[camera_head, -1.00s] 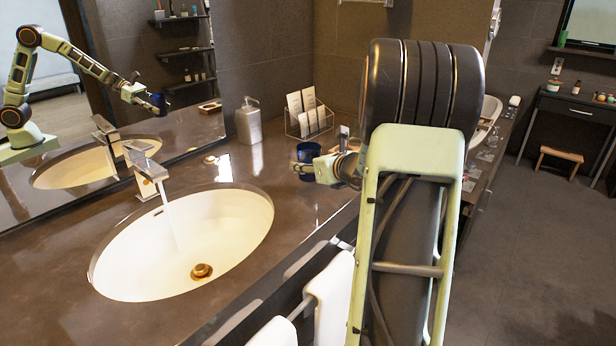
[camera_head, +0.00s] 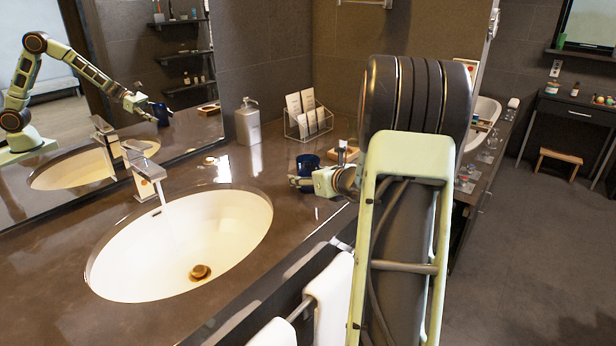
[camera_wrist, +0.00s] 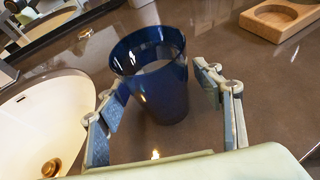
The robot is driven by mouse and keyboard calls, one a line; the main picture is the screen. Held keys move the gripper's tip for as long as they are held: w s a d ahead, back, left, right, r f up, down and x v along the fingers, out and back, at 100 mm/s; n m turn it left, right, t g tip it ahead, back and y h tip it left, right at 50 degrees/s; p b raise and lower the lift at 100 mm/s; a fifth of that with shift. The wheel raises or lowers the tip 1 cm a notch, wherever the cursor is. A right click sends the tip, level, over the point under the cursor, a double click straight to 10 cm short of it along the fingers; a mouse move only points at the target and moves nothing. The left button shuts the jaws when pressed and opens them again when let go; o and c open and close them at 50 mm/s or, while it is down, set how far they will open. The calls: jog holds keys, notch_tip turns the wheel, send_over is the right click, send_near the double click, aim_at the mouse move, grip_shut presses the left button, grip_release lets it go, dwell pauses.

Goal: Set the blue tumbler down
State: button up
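The blue tumbler (camera_head: 308,164) stands upright on the dark vanity counter, to the right of the sink. In the wrist view the tumbler (camera_wrist: 158,85) is dark blue and open at the top, with its base seemingly on the counter. My gripper (camera_head: 303,183) is low over the counter, on the near side of the tumbler. In the wrist view my gripper (camera_wrist: 160,100) has its fingers spread on either side of the tumbler. A gap shows between the right finger and the tumbler; contact on the left is hard to tell.
The sink (camera_head: 180,245) with running faucet (camera_head: 145,175) lies left. A soap dispenser (camera_head: 248,122) and card rack (camera_head: 308,118) stand behind. A wooden holder with a round recess (camera_wrist: 280,18) sits beyond the tumbler to the right. Counter around the tumbler is clear.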

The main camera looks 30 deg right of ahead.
jog(key=shift+r, duration=0.2)
jog(key=p+v, duration=0.1)
jog(key=v, duration=1.1)
